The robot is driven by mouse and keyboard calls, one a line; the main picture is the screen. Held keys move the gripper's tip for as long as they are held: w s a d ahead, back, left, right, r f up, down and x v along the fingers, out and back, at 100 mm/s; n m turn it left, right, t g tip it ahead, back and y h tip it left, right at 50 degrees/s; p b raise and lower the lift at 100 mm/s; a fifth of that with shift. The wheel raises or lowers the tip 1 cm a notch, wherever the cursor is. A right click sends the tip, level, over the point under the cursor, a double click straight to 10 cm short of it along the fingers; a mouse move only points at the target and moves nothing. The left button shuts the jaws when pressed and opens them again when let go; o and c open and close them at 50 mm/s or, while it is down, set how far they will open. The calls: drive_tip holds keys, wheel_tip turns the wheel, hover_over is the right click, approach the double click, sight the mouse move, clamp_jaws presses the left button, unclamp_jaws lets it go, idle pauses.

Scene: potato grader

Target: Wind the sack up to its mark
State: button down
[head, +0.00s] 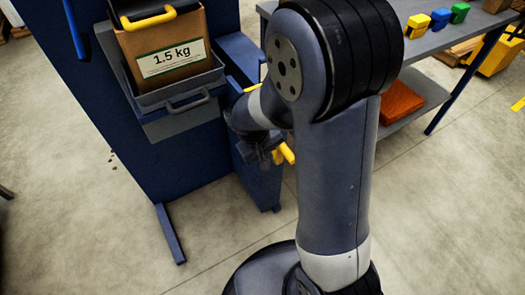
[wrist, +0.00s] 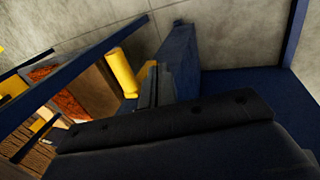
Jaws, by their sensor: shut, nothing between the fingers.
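A brown box-shaped sack (head: 165,45) with a white "1.5 kg" label stands upright in a grey tray (head: 180,97) on the front of the blue machine (head: 175,150). No mark for the sack's height can be made out. A yellow crank-like handle (head: 285,153) sticks out low on the machine's right side. It also shows in the wrist view (wrist: 122,72). My gripper (head: 265,157) is shut and empty beside this handle. In the wrist view its fingers (wrist: 155,88) lie just right of the handle; I cannot tell whether they touch it.
A yellow bar (head: 150,18) crosses above the sack. At the upper right stands a grey bench (head: 455,40) with yellow, blue and green blocks on top and an orange-red item (head: 402,100) on its lower shelf. My arm hides part of the bench and machine. The concrete floor at left is open.

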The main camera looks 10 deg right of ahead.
sight(286, 156)
drive_tip(key=d, duration=0.1)
drive_tip(key=w+d+f, duration=0.1)
drive_tip(key=d, duration=0.2)
drive_tip(key=shift+w+f, duration=0.15)
drive_tip(key=shift+f, duration=0.1)
drive_tip(key=shift+d, duration=0.1)
drive_tip(key=shift+w+d, duration=0.2)
drive_tip(key=shift+d, duration=0.5)
drive_tip(key=shift+a+r, duration=0.1)
